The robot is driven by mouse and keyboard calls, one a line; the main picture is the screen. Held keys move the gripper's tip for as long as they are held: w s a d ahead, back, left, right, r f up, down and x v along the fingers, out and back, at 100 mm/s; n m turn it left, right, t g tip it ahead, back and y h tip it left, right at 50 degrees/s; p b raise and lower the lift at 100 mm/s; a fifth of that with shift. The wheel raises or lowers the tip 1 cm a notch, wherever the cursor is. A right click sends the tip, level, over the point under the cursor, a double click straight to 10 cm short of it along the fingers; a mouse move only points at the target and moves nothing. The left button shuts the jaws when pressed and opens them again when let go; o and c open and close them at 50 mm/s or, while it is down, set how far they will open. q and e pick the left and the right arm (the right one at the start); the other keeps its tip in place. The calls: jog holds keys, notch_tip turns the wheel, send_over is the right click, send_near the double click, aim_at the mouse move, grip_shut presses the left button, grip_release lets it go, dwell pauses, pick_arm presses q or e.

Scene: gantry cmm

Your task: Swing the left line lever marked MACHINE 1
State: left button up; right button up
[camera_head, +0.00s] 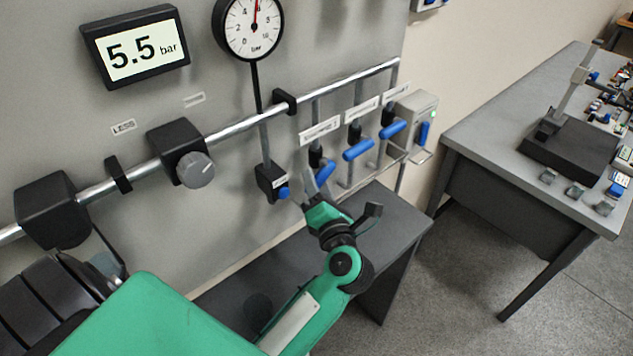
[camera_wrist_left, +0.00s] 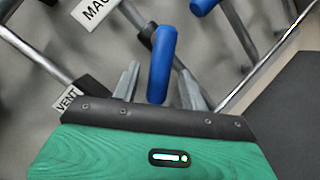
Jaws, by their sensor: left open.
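The left line lever (camera_head: 325,172) has a blue handle and hangs from the leftmost of three vertical branch pipes, below a white label (camera_head: 320,131) too small to read in full. In the left wrist view the blue handle (camera_wrist_left: 162,62) rises between the two grey fingers, below a label starting "MAC" (camera_wrist_left: 93,10). My left gripper (camera_head: 318,184) is open at the lever, with a finger on each side of the handle. I cannot tell whether either finger touches it. My right gripper is not in view.
Two more blue levers, the middle one (camera_head: 358,150) and the right one (camera_head: 392,130), sit close to the right. A vent valve (camera_head: 271,182) with a blue knob is just left. The gauge (camera_head: 251,27) and a display (camera_head: 135,46) reading 5.5 bar are above. A grey table (camera_head: 490,125) stands right.

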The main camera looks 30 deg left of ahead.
pick_arm(q)
jog(key=b+v, duration=0.2)
jog(key=v, duration=1)
jog(key=shift+d, duration=0.2)
